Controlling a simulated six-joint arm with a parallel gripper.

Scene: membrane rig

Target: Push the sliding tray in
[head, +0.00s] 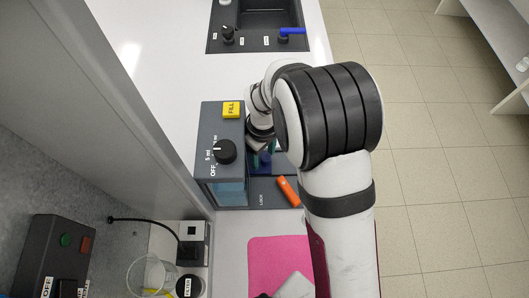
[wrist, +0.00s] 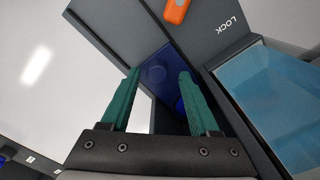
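The sliding tray appears to be the dark blue piece (wrist: 157,66) in the wrist view, with a faint round mark on it. It sits at the grey rig (head: 222,135), beside the orange lever (wrist: 176,10) and the LOCK label. In the head view my arm mostly hides the tray, and how far out it stands cannot be told. My gripper (wrist: 159,73) has two green fingers, set wide apart with nothing held between them. The fingertips are over or close to the blue piece; contact is unclear. My gripper (head: 259,158) is partly hidden by my wrist in the head view.
The rig carries a black knob (head: 224,151), a yellow FILL button (head: 231,109) and a light blue window (head: 230,192). The orange lever (head: 288,191) is beside my gripper. A pink mat (head: 268,258), glass beaker (head: 146,276) and dark sink (head: 268,18) stand farther off.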

